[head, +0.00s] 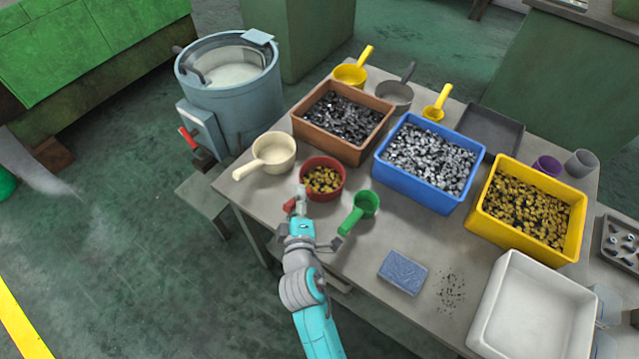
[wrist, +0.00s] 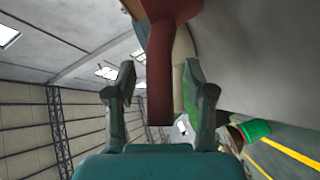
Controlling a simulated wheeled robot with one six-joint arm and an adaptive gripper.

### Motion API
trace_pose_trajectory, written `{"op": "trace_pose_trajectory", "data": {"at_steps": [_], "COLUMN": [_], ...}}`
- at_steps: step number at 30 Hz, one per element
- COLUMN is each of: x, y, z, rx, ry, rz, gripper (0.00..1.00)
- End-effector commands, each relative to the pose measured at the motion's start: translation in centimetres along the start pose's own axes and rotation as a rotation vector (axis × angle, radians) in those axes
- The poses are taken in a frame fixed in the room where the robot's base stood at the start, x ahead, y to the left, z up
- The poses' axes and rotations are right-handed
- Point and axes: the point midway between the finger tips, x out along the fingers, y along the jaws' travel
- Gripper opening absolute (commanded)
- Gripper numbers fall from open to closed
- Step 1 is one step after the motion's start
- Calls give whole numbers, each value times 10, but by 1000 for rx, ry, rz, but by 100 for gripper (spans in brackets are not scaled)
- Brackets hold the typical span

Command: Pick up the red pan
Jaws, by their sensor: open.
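The red pan (head: 338,193) stands near the front edge of the table, holding small brass-coloured pieces. Its handle points towards my gripper (head: 297,207) and is partly hidden by it in the head view. In the wrist view, the pan's red handle (wrist: 160,105) lies between the two spread fingers of my gripper (wrist: 159,80), with gaps showing on both sides. My gripper is open and not closed on the handle. The pan still appears to rest on the table.
A cream pan (head: 275,148) stands left of the red pan and a green scoop (head: 364,205) to its right. Brown (head: 362,149), blue (head: 412,188) and yellow (head: 558,248) bins of parts stand behind and right. A blue block (head: 402,271) lies in front.

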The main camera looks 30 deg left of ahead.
Motion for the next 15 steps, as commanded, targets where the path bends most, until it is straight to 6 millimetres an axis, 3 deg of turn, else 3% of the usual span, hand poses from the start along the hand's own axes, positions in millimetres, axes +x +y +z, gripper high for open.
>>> {"op": "trace_pose_trajectory", "data": {"at_steps": [7, 13, 14, 15], "x": [2, 2, 2, 2], "y": [-1, 0, 0, 0], "z": [0, 0, 0, 0], "rx": [0, 0, 0, 0], "ry": [0, 0, -1, -1], "rz": [-1, -1, -1, -1], "gripper": [54, 6, 0, 0]}}
